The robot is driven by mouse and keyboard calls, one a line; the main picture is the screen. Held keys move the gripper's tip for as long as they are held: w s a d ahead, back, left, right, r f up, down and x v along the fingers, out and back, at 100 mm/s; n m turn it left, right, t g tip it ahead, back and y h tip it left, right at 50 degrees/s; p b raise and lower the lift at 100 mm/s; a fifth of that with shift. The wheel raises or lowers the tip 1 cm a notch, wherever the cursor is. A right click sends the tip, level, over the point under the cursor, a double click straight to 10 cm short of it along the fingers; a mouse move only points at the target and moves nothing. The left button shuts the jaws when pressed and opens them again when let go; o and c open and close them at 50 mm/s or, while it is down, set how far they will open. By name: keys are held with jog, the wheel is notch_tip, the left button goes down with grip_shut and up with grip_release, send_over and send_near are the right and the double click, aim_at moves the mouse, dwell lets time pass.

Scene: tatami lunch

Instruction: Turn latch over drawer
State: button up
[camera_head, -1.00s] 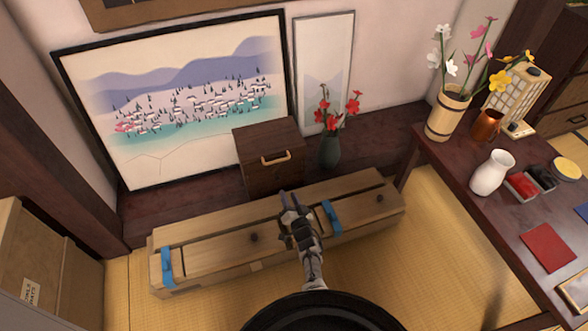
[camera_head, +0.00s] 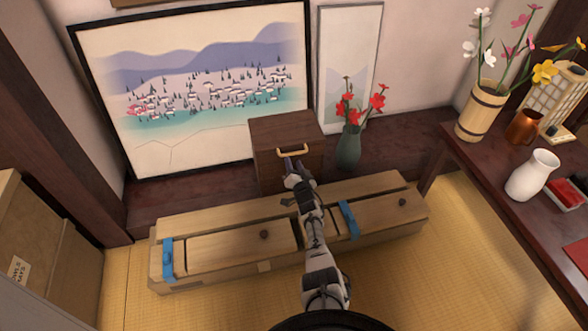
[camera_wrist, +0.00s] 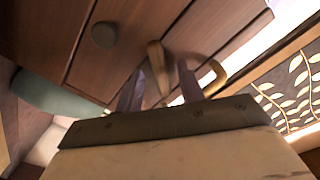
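A small dark brown wooden chest (camera_head: 268,170) stands against the back wall, with a curved tan handle (camera_head: 292,153) at its top. My gripper (camera_head: 293,163) is at the chest's front, just below the handle in the head view. In the wrist view, the wooden front shows panel seams and a round dark knob (camera_wrist: 104,34). My gripper (camera_wrist: 161,70) is open there, its two fingers apart. A tan piece (camera_wrist: 156,62) shows between the fingers; I cannot tell whether it is the latch or part of the handle, or whether the fingers touch it.
A long wooden box (camera_head: 225,250) with blue straps lies in front of the chest, under my arm. A dark vase (camera_head: 348,148) with red flowers stands right of the chest. A dark red table (camera_head: 480,180) holding a white vase (camera_head: 531,176) is at the right. Tatami is clear between.

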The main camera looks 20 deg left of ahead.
jog(key=shift+w+a, duration=0.1)
grip_shut()
dwell(0.3)
jog(key=shift+n, duration=0.3)
jog(key=n+b, duration=0.2)
jog(key=n, duration=0.2)
jog(key=shift+f, duration=0.1)
jog(key=shift+n+b, duration=0.45)
jog(key=shift+n, duration=0.85)
